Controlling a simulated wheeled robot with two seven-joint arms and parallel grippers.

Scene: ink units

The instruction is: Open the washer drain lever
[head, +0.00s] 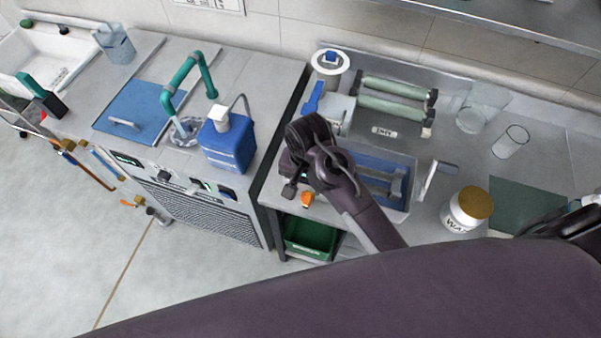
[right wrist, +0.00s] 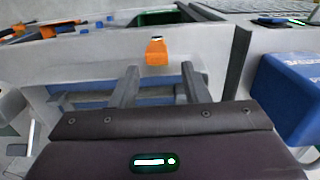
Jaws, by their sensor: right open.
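A small orange lever (head: 307,199) sits on the front edge of the steel washer unit (head: 408,213), above the green bin. It also shows in the right wrist view (right wrist: 156,50), upright and just beyond my fingertips. My right gripper (head: 298,182) is over the washer's front left corner, close to the lever. In the right wrist view its two fingers (right wrist: 158,82) are apart, with nothing between them; the lever lies ahead of the gap, and I see no contact. My left gripper is not in view.
A blue bottle (head: 228,145) stands on the left counter beside a teal pipe (head: 190,75). Green rollers (head: 395,95) lie behind the washer's blue basin. A white jar (head: 467,210) with a tan lid stands at right. A green bin (head: 310,236) is below the lever.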

